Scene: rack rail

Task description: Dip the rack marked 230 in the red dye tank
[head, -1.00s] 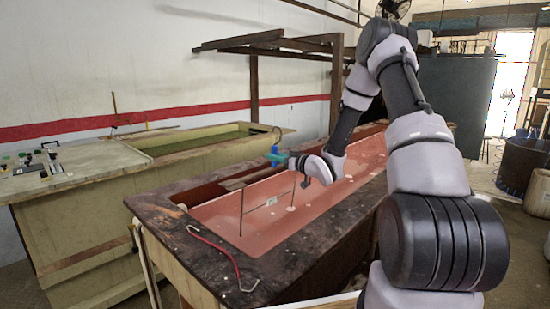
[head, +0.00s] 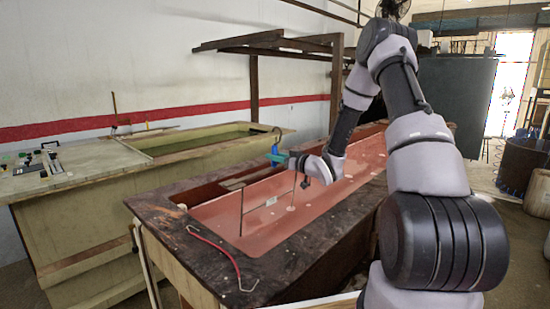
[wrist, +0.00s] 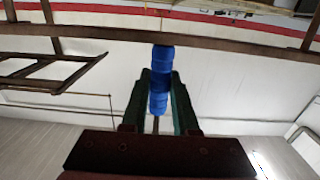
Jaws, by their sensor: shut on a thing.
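My gripper (head: 281,158) is above the near part of the long tank of red dye (head: 225,208), with its greenish fingers pointing left. It is shut on a blue, ribbed cylindrical grip (wrist: 160,80), which stands upright between the fingers in the wrist view. The grip also shows at the gripper in the head view, below a thin dark hook. Below the gripper, a thin dark frame with a small pale tag (head: 271,201) stands in the red tank. The tag's marking is too small to read. Any link between the grip and the frame cannot be made out.
A red rod with a hooked end (head: 215,252) lies on the tank's dark, worn rim (head: 270,270). A second tank with greenish contents (head: 195,143) and a pale bench top (head: 85,160) stand to the left. A wooden frame (head: 275,42) rises behind.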

